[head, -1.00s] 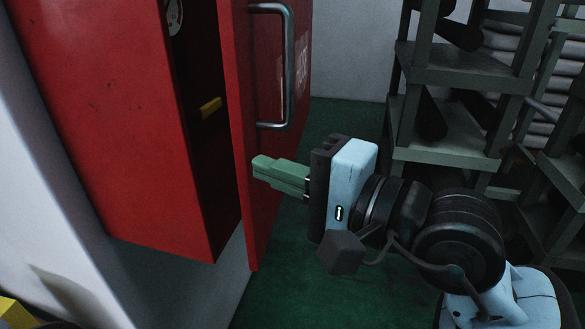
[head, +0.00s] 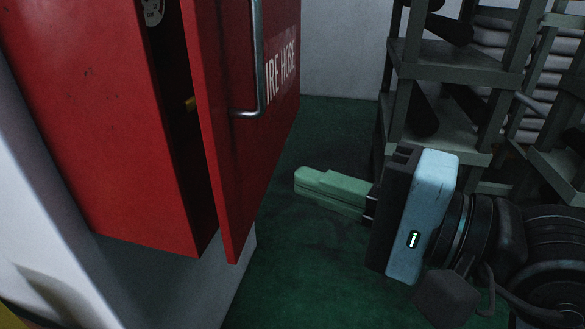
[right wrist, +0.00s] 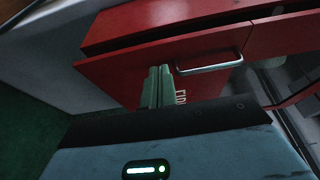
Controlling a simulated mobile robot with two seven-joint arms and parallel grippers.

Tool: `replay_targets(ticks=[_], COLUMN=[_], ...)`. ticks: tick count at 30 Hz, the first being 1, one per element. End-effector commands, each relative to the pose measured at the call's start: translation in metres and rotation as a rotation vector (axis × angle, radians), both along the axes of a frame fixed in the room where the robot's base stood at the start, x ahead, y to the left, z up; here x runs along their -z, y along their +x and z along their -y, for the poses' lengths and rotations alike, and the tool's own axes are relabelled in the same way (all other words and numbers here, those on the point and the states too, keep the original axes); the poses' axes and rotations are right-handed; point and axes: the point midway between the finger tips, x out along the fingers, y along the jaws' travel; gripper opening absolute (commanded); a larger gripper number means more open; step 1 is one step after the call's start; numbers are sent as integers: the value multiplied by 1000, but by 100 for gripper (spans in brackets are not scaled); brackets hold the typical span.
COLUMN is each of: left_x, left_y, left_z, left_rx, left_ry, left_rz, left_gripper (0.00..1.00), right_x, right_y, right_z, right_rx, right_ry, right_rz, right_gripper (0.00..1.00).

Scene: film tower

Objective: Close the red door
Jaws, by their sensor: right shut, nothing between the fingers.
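The red door (head: 250,140) of a red wall cabinet (head: 100,120) stands slightly ajar, with a dark gap between its free edge and the cabinet. It has a metal handle (head: 259,70) and white "FIRE HOSE" lettering, partly cut off by the handle. My right gripper (head: 305,182) is shut and empty, to the right of the door's lower part and apart from it in the head view. In the right wrist view its green fingers (right wrist: 157,85) point toward the red door (right wrist: 190,60) beside the handle (right wrist: 209,68). My left gripper is not in view.
Dark grey shelving racks (head: 440,75) stand at the right behind my right arm. A white wall (head: 345,45) is at the back. Green floor (head: 310,265) is clear below the door.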

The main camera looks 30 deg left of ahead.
Motion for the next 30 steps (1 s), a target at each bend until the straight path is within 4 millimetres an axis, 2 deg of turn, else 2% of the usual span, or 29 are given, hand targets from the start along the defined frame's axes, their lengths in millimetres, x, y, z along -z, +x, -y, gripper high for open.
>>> replay_targets(ticks=[7,15,24,26,30], left_x=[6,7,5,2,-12], left_y=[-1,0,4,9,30], left_z=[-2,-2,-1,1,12], left_rx=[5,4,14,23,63], left_ry=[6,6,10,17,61], left_rz=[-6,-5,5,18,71], left_gripper=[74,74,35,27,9], right_x=[1,0,0,0,0], right_y=[-17,-23,-23,-24,-24], right_z=[34,42,42,41,48], right_rx=[1,0,-11,-31,-113], right_ry=[1,0,14,36,133], right_rz=[-2,-3,-39,-96,-353], right_gripper=[0,0,0,0,0])
